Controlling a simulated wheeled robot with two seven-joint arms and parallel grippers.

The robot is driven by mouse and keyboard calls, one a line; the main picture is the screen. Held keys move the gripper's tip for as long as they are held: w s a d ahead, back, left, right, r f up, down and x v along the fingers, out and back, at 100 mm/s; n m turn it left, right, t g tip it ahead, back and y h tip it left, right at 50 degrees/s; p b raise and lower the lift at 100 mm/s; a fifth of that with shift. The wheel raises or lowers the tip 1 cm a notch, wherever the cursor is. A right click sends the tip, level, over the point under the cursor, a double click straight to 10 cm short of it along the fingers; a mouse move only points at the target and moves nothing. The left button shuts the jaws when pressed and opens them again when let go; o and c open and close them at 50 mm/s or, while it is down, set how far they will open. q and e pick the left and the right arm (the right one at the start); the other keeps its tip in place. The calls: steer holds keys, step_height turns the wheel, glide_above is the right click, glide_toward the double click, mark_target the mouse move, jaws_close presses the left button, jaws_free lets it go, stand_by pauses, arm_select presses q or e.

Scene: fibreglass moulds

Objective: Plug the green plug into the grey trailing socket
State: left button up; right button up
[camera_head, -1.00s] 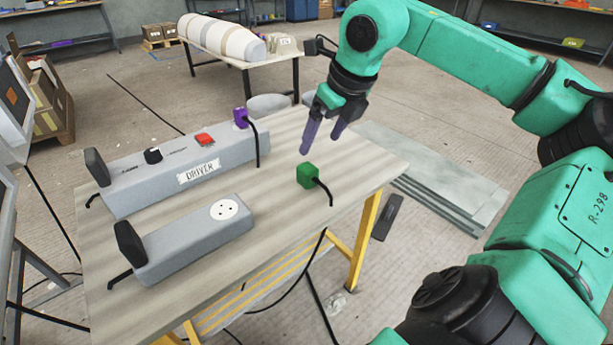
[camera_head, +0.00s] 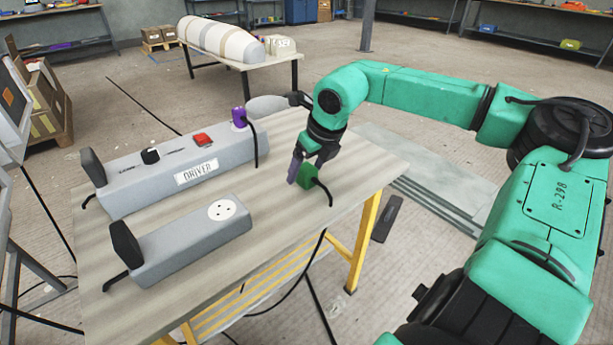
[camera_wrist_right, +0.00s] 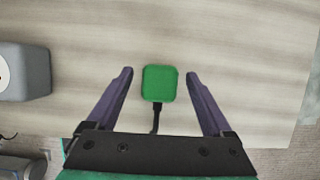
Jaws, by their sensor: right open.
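The green plug (camera_head: 308,180) lies on the table top with its black cord trailing toward the front edge. In the right wrist view the plug (camera_wrist_right: 159,84) sits between the two purple fingers, apart from both. My right gripper (camera_head: 303,172) is open and low around the plug; one finger is partly hidden in the head view. The grey trailing socket (camera_head: 185,246) lies at the front left of the table, its white round outlet face (camera_head: 222,210) upward at its right end. Its grey end also shows in the right wrist view (camera_wrist_right: 34,80). My left gripper is not in view.
A longer grey strip labelled DRIVER (camera_head: 150,184) lies behind the socket, with a purple plug (camera_head: 239,117) in its right end and a red switch (camera_head: 203,139). Bare table top (camera_head: 270,215) lies between the green plug and the socket.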

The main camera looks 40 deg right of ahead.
mark_target(307, 167)
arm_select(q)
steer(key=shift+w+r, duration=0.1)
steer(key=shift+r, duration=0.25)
arm_select(e)
jaws_close()
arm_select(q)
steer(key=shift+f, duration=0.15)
arm_select(e)
step_height(307, 167, up, 10)
steer(key=shift+f+p, duration=0.25)
steer(key=shift+p, duration=0.9)
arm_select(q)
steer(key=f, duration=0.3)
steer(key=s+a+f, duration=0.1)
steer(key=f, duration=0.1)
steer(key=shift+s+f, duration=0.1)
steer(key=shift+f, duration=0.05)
arm_select(e)
steer(key=shift+r, duration=0.2)
